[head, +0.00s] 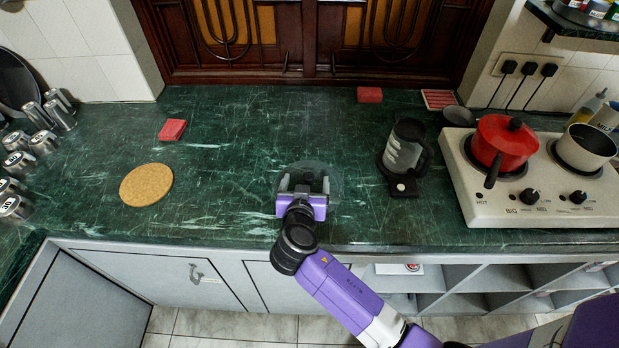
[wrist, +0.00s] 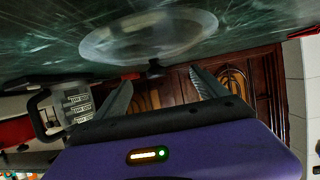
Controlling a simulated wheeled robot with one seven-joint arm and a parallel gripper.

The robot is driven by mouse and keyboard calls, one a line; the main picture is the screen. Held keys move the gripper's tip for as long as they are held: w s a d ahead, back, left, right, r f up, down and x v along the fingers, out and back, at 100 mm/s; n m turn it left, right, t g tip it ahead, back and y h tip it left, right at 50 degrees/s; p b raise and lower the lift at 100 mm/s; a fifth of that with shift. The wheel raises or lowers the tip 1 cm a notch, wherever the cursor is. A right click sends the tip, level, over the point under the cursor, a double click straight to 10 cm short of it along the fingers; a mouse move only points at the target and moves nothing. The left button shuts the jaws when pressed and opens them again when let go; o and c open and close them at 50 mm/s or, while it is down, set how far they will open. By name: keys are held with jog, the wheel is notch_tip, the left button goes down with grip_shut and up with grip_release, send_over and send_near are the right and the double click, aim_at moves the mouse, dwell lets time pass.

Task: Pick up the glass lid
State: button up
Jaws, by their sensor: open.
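The glass lid (head: 335,183) is a faint, clear disc on the green counter, partly hidden behind my gripper (head: 304,183) in the head view. In the wrist view, which is upside down, the glass lid (wrist: 150,35) shows as a pale round shape with a small dark knob (wrist: 154,68). My gripper (wrist: 160,88) is open, with its two fingers apart and the knob in line with the gap between them. The fingers hold nothing that I can see. Whether the knob lies fully between the fingertips I cannot tell.
A coffee maker (head: 404,155) stands close on the right. Beyond it is a stove (head: 550,205) with a red pot (head: 505,142). A cork mat (head: 146,185) and a red sponge (head: 172,130) lie left. The counter (head: 235,160) between mat and gripper is clear.

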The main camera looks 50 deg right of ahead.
aim_at(309, 173)
jog(key=p+x, duration=0.2)
jog(key=x, duration=0.4)
jog(key=shift+s+d, duration=0.15)
jog(key=shift+s, duration=0.05)
jog(key=shift+w+d+f, duration=0.2)
jog(key=shift+d, duration=0.1)
jog(key=shift+f, duration=0.1)
grip_shut()
